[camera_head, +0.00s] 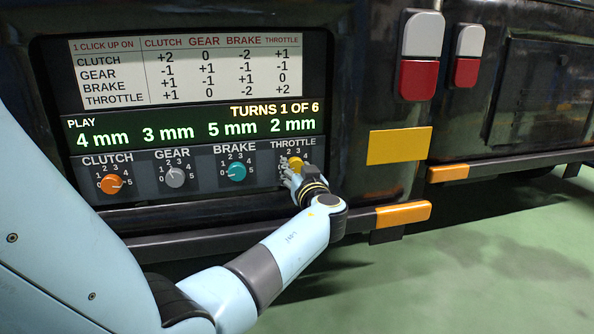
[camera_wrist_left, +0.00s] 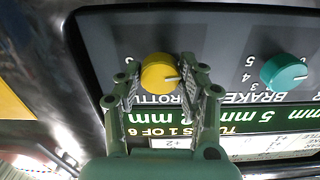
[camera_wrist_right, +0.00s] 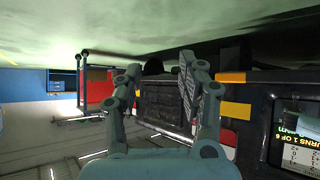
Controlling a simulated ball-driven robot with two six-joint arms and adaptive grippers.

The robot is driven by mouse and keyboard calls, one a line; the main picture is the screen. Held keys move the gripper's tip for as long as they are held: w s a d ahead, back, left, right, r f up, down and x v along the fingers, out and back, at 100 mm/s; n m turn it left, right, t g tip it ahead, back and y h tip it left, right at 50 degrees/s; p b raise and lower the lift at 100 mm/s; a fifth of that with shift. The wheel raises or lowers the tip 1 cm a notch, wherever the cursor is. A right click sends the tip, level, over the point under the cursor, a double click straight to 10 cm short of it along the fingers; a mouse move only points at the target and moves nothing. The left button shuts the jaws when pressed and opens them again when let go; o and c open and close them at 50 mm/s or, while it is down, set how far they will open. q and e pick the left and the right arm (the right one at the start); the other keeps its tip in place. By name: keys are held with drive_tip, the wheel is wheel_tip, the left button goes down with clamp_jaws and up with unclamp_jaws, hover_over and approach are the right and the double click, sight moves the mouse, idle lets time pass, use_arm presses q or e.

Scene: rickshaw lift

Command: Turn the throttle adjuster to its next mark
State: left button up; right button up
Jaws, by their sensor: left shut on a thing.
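The throttle adjuster is a yellow knob (camera_head: 295,162) at the right end of the row of knobs, under the THROTTLE label. It also shows in the left wrist view (camera_wrist_left: 156,73), upside down, its pale pointer line aimed right. My left gripper (camera_wrist_left: 160,84) is shut on the yellow knob, one finger on each side. In the head view the fingers hide part of the knob and its scale. My right gripper (camera_wrist_right: 158,65) is open and empty, away from the panel; it is not seen in the head view.
The display (camera_head: 190,132) reads 4, 3, 5 and 2 mm, and TURNS 1 OF 6. A click table (camera_head: 195,72) is above. The orange clutch (camera_head: 111,184), grey gear (camera_head: 174,177) and teal brake (camera_head: 237,172) knobs stand left of the throttle. An orange-ended bar (camera_head: 403,214) runs below.

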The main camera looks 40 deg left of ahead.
use_arm(q)
drive_tip(key=shift+m, duration=0.5)
drive_tip(key=shift+f+m, duration=0.1)
drive_tip(key=shift+m, duration=0.3)
drive_tip(key=m+b, duration=0.1)
drive_tip(key=m, duration=0.3)
drive_tip(key=shift+m, duration=0.6)
drive_tip(key=m, duration=0.3)
drive_tip(key=shift+r+m, duration=0.2)
drive_tip(key=shift+m, duration=0.1)
drive_tip(key=m, duration=0.4)
drive_tip(key=shift+p, duration=0.4)
drive_tip(key=shift+m, duration=0.3)
use_arm(e)
drive_tip(key=shift+s, duration=0.2)
drive_tip(key=shift+w+f, duration=0.1)
